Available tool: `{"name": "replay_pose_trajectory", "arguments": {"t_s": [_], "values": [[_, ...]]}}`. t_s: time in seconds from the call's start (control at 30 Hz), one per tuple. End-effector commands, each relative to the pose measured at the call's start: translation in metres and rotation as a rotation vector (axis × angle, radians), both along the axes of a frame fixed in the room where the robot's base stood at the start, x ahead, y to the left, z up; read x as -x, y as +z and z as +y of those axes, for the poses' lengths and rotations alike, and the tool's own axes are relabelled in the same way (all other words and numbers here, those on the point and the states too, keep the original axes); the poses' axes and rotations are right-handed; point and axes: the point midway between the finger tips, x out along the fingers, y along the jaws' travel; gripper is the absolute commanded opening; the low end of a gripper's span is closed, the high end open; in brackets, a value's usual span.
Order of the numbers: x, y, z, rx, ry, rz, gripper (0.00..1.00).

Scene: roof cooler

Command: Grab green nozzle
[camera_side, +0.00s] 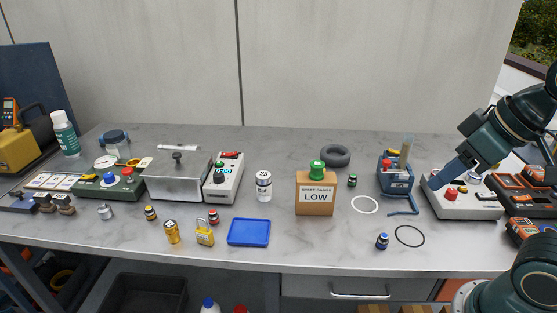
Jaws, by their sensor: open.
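A small dark cylinder with a green band (352,180), which looks like the green nozzle, stands upright on the grey table. My gripper (438,181) is at the right, above the white control box and well apart from the green nozzle. It is open, and I see nothing held in it. Similar small pieces stand elsewhere: a blue one (382,241), a red one (213,217) and a yellow one (150,213).
A blue tray (249,232) lies at the front.

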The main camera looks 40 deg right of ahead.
Motion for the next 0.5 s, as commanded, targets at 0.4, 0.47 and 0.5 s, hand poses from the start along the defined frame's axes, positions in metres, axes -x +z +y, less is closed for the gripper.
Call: {"name": "replay_pose_trajectory", "arguments": {"t_s": [0.4,0.47,0.5], "values": [[-0.046,0.016,-0.013,-0.038,-0.127,0.078,0.49],[-0.057,0.018,-0.016,-0.047,-0.16,0.094,0.49],[-0.065,0.019,-0.019,-0.052,-0.18,0.105,0.49]]}}
